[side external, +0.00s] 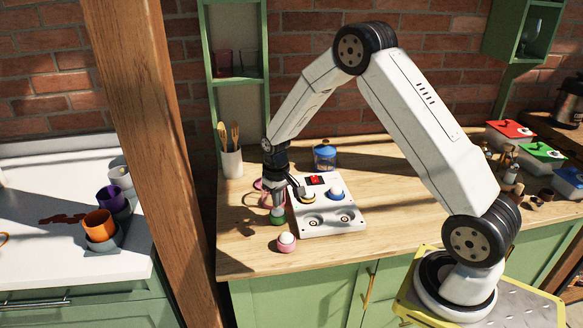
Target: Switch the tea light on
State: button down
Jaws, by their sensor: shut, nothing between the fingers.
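My gripper (278,203) points down, with its fingers shut and empty. Its tip is right over or touching a small round green-based thing (278,217) at the left of a white panel; I cannot tell which. Similar small things with pale domed tops stand near: a pink one (286,242) in front on the counter, a yellow one (307,196) and a blue one (336,194) on the panel. I cannot tell which is the tea light, and no switch or glow is clear at this size.
A blue-lidded jar (325,156) and a utensil pot (231,163) stand behind. A wooden post (150,130) rises at left. The counter's front right is clear.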

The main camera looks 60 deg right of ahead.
jog(key=shift+f, duration=0.75)
jog(key=shift+r, duration=0.1)
dwell(0.4)
notch_tip(320, 180, up, 8)
dwell(1.0)
jog(key=shift+a, duration=0.1)
jog(key=s+a+r+n+t, duration=0.1)
jog(key=s+a, duration=0.4)
jog(key=s, duration=0.4)
jog(key=s+a+r+n+t, duration=0.1)
jog(key=s+a+r, duration=0.1)
jog(key=s+a, duration=0.3)
jog(key=s, duration=0.3)
jog(key=shift+s+a+r+t, duration=0.25)
jog(key=shift+s+a+t, duration=0.05)
jog(key=shift+s+a, duration=0.1)
